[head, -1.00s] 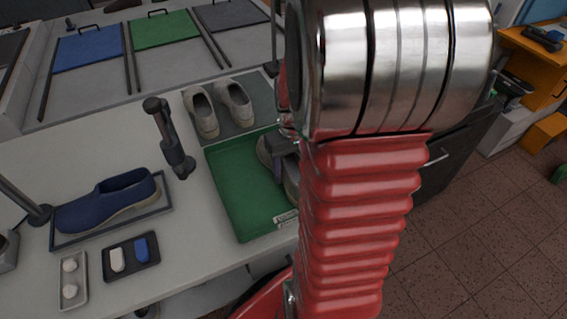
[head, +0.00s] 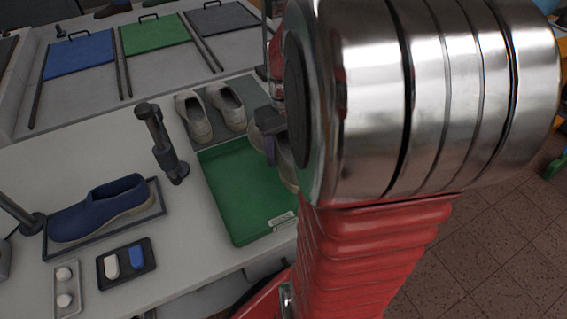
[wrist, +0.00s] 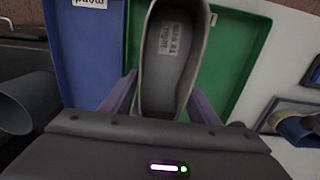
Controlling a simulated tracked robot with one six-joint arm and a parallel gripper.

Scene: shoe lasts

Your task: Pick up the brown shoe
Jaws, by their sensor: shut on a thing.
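A grey-brown shoe (wrist: 172,60) with a printed insole is between the two purple-grey fingers of my gripper (wrist: 161,92) in the wrist view. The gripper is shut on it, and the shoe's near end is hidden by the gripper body. In the head view my gripper (head: 269,132) and a small part of the shoe (head: 286,168) show at the right side of the green tray (head: 237,205). My arm hides the rest of the shoe. The tray's visible floor is bare, and the shoe appears above it. A dark brown shoe (head: 112,8) also shows at the far top edge.
A light beige pair (head: 210,112) stands on a grey mat behind the tray. A blue shoe (head: 98,208) sits on a low tray at left, near a dark post (head: 160,145). Small trays lie in front. A blue tray (wrist: 82,55) is beside the green one in the wrist view.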

